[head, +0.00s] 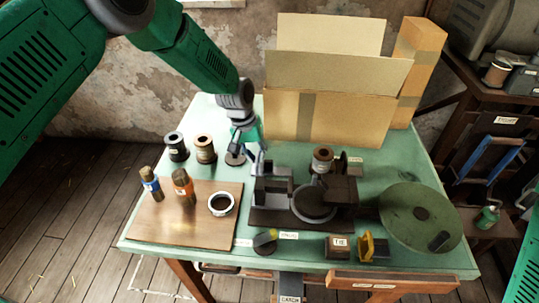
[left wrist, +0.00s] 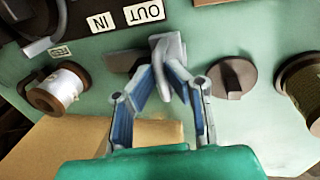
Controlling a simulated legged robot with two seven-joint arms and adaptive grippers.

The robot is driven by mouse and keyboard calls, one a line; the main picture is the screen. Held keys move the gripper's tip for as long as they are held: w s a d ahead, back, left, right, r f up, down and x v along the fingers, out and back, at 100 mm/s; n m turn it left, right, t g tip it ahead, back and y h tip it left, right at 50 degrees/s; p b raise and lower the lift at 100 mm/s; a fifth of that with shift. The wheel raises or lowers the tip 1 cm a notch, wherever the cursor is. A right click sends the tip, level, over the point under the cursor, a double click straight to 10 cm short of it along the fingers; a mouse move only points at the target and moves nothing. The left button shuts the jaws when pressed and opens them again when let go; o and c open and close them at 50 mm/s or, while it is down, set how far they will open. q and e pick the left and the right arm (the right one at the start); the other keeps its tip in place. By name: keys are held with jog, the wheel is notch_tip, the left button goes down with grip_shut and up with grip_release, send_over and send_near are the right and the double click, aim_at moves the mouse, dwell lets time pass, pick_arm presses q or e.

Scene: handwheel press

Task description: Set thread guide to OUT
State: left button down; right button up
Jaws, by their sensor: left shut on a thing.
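My left gripper (head: 258,158) reaches down to the back of the dark press (head: 314,203) in the head view. In the left wrist view its fingers (left wrist: 165,66) come together on a small part, which I take to be the thread guide; the tips hide most of it. A dark bar (left wrist: 122,61) shows beside the tips. The OUT label (left wrist: 145,12) and the IN label (left wrist: 103,22) appear upside down beyond the tips, with OUT nearer to them. My right gripper is outside both views.
A dark round knob (left wrist: 233,76) stands close to the right of the fingers in the wrist view. Spools (head: 205,149) stand left of the gripper, and a cardboard box (head: 335,118) stands behind. A large green wheel (head: 405,220) is at the right of the table.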

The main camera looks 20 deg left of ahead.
pick_arm(q)
jog(key=shift+a, duration=0.3)
jog(key=c, duration=1.6)
grip_release()
jog(key=shift+d, duration=0.1)
jog(key=shift+s, duration=0.1)
jog(key=shift+r, duration=0.1)
notch_tip(320, 180, up, 12)
jog(key=a, duration=0.2)
jog(key=shift+s+a+f, duration=0.15)
jog(key=shift+a+f, duration=0.1)
